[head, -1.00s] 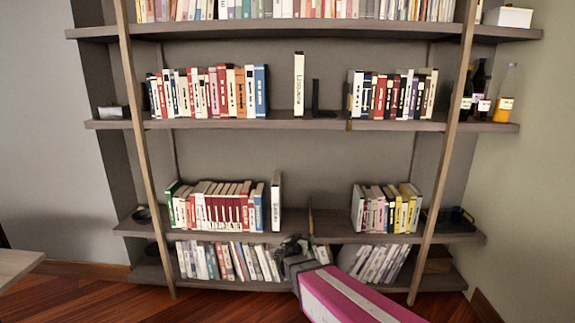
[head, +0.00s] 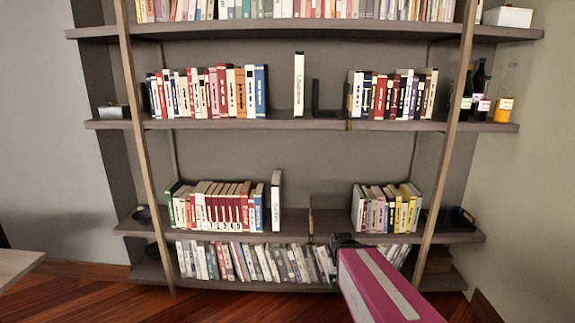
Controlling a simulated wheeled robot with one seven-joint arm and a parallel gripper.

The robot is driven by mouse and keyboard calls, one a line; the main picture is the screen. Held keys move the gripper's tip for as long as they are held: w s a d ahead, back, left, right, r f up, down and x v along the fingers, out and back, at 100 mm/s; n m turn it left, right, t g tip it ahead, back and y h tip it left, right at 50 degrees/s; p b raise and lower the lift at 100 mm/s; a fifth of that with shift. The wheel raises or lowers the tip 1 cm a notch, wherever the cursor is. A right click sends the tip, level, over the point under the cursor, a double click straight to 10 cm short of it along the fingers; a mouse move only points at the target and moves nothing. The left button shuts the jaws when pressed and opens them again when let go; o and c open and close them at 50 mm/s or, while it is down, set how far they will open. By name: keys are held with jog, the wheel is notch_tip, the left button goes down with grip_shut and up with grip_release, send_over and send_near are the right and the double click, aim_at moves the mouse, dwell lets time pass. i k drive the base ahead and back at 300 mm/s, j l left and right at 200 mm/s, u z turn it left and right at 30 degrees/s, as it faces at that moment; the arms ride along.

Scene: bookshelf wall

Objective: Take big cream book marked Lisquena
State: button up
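The big cream book marked Lisquena (head: 299,84) stands upright on the second shelf from the top in the head view. It stands apart from the row of books on its left, with a small dark bookend (head: 317,97) just to its right. My gripper (head: 342,240) is low in the view, in front of the lower shelves and well below and to the right of the cream book.
Rows of books (head: 207,93) and (head: 392,95) flank the cream book on its shelf (head: 230,124). Bottles (head: 504,95) stand at the right end. Wooden uprights (head: 445,150) cross in front of the shelves. Another cream book (head: 276,202) stands on the shelf below.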

aim_at(299, 55)
jog(key=i+j, duration=0.75)
jog(key=j+z, duration=0.05)
jog(key=j, duration=0.05)
